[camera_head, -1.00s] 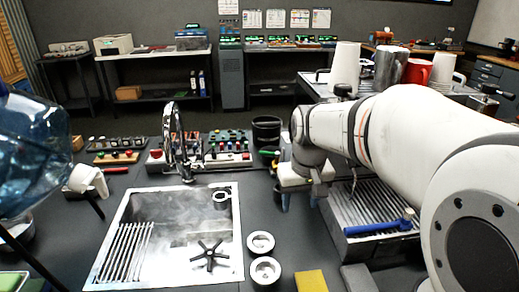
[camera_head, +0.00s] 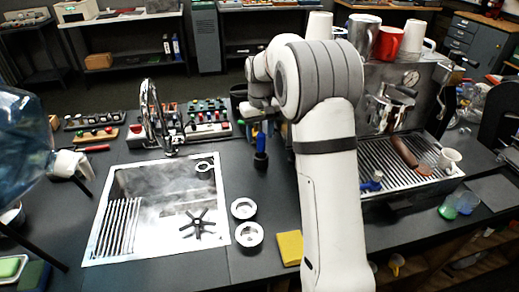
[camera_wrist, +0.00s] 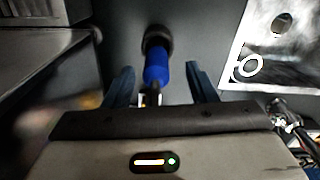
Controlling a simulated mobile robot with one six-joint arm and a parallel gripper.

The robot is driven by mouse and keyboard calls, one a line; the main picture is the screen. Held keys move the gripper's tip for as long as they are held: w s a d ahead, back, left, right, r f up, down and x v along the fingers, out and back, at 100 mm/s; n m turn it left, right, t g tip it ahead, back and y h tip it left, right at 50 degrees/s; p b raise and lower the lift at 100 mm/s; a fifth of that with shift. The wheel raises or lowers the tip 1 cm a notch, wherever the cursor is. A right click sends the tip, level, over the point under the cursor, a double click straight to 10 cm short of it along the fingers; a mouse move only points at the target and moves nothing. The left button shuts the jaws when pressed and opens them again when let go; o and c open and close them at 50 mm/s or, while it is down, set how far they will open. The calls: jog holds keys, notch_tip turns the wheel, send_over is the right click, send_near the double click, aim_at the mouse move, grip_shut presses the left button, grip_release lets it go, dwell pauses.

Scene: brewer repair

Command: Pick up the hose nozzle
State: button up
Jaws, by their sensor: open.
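A blue piece with a black round end, which looks like the hose nozzle (camera_head: 261,143), stands on the dark counter right of the sink. In the wrist view the nozzle (camera_wrist: 156,66) lies ahead of my gripper (camera_wrist: 158,84), with its near end between the two spread dark blue fingers. I see a gap on both sides of it. In the head view my gripper (camera_head: 262,127) points down over the nozzle, partly covered by my arm. Another blue-handled tool (camera_head: 371,183) lies on the drip tray (camera_head: 410,178), partly hidden by my arm.
The steel sink (camera_head: 222,225) is on the left, with a tall faucet (camera_head: 154,115) behind it. Two small metal cups (camera_head: 248,234) and a yellow sponge (camera_head: 289,247) are in front. The espresso machine (camera_head: 425,85) stands on the right. A control panel (camera_head: 205,122) is behind.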

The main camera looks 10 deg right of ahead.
jog(key=f, duration=0.2)
jog(key=f+p, duration=0.1)
jog(key=f, duration=0.1)
jog(key=shift+w+d+f, duration=0.1)
jog(key=shift+d+f, duration=0.1)
jog(key=shift+f, duration=0.1)
grip_shut()
jog(key=shift+r, duration=0.1)
notch_tip(320, 180, up, 27)
notch_tip(320, 180, up, 7)
jog(key=p, duration=0.7)
send_over(261, 142)
jog(key=w, duration=0.1)
jog(key=shift+w+d, duration=0.15)
jog(key=shift+w, duration=0.05)
dwell(0.5)
